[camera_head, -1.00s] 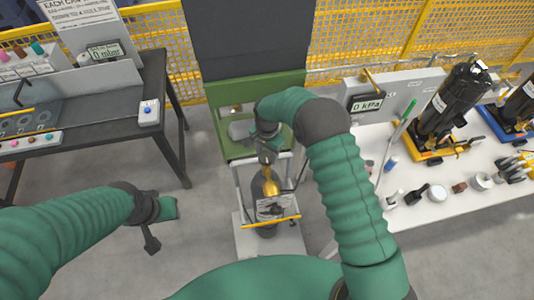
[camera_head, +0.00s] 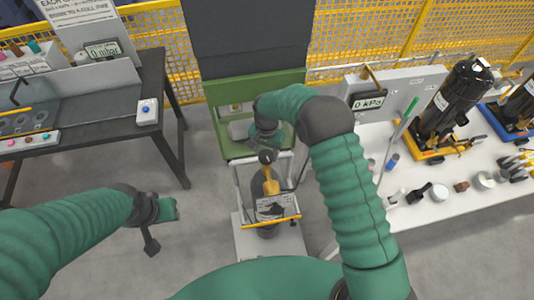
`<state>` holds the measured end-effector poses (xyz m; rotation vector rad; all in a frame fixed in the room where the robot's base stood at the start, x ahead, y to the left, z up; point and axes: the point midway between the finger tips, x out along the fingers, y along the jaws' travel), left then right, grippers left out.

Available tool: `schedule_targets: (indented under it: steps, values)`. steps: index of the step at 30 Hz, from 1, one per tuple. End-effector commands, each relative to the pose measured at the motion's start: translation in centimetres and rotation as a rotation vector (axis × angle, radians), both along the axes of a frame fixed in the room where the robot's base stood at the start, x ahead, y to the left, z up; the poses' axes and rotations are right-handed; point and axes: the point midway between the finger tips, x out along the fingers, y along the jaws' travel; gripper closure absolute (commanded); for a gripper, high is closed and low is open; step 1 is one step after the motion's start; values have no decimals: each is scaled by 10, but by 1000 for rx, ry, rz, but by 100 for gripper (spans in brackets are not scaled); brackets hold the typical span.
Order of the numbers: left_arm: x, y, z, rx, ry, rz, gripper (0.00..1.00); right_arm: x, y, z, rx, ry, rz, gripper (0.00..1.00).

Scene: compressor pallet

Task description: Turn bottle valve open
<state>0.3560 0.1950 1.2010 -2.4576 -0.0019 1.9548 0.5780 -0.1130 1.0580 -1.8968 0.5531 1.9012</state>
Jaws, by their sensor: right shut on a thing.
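The dark gas bottle (camera_head: 257,192) with a yellow neck stands upright on a small wheeled stand in the middle of the head view. A white label and a yellow bar cross its front. My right gripper (camera_head: 267,156) is over the bottle's top, shut on the bottle valve. The gripper and wrist hide most of the valve, so its turn position cannot be read. My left gripper (camera_head: 152,244) hangs over the bare floor to the left, apart from everything; its jaws are too small to read.
A dark bench (camera_head: 90,139) with a pressure display (camera_head: 103,50) stands left. A white table (camera_head: 450,214) with black-and-yellow compressors (camera_head: 452,105), small parts and a 0 kPa display (camera_head: 367,103) stands right. A green frame (camera_head: 220,92) is behind the bottle. The floor at left is clear.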

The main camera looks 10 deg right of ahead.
Motion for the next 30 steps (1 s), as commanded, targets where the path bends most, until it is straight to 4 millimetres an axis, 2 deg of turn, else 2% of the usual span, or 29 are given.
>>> schedule_targets:
  steps: [3, 12, 30]
  values:
    - [0, 0, -11, 0, 0, 0, 64, -1, 2, -3, 2, 1, 104, 91]
    - [0, 0, -26, 0, 0, 0, 64, -1, 2, -2, 4, 2, 389, 91]
    - [0, 0, -44, 0, 0, 0, 64, -2, 1, -1, 5, 3, 958, 91]
